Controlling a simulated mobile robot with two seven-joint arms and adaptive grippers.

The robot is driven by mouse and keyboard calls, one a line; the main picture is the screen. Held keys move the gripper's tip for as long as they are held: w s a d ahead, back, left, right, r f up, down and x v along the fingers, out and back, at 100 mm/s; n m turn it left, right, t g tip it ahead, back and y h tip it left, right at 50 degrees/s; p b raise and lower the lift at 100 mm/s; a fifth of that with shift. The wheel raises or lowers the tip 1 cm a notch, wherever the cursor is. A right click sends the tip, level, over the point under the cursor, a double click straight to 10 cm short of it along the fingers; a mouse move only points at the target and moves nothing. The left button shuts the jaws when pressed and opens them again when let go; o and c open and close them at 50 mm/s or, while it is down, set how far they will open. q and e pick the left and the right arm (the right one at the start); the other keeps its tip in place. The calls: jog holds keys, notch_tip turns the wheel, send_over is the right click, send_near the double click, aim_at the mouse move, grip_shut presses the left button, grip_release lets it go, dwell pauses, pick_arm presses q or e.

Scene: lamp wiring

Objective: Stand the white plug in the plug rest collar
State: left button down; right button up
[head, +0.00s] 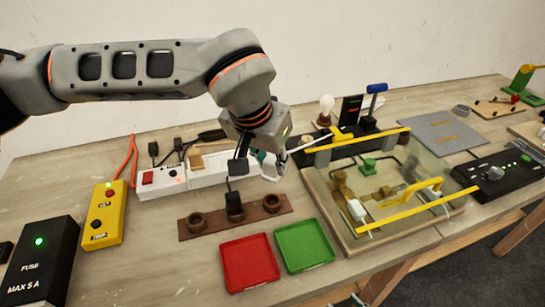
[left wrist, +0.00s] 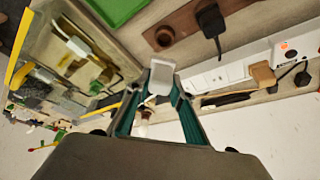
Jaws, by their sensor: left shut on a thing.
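The white plug (left wrist: 161,77) is held between the teal fingers of my left gripper (left wrist: 158,100), which is shut on it. In the head view the left gripper (head: 264,160) hangs above the table, behind the right end of the brown plug rest (head: 215,221); the plug is small and partly hidden there. The rest also shows in the left wrist view (left wrist: 182,22). Its right collar (head: 271,203) and left collar (head: 196,222) look empty. A black plug (head: 234,204) stands in the middle collar. The white plug is apart from the rest.
A white power strip (head: 206,176) with plugs lies behind the rest. Red (head: 250,263) and green (head: 304,245) trays lie in front. A framed panel with yellow bars (head: 410,210) stands to the right. A yellow box (head: 105,215) and black fuse box (head: 40,262) are left.

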aim_at(272, 177)
pick_arm(q)
jog(key=shift+f+b, duration=0.4)
jog(key=shift+f, duration=0.35)
jog(key=shift+f+b, duration=0.95)
jog(key=shift+f, duration=0.8)
jog(key=shift+f, duration=0.15)
jog(key=shift+f+b, duration=0.3)
jog(key=shift+f, duration=0.1)
jog(key=shift+f, duration=0.15)
jog(key=shift+f, duration=0.3)
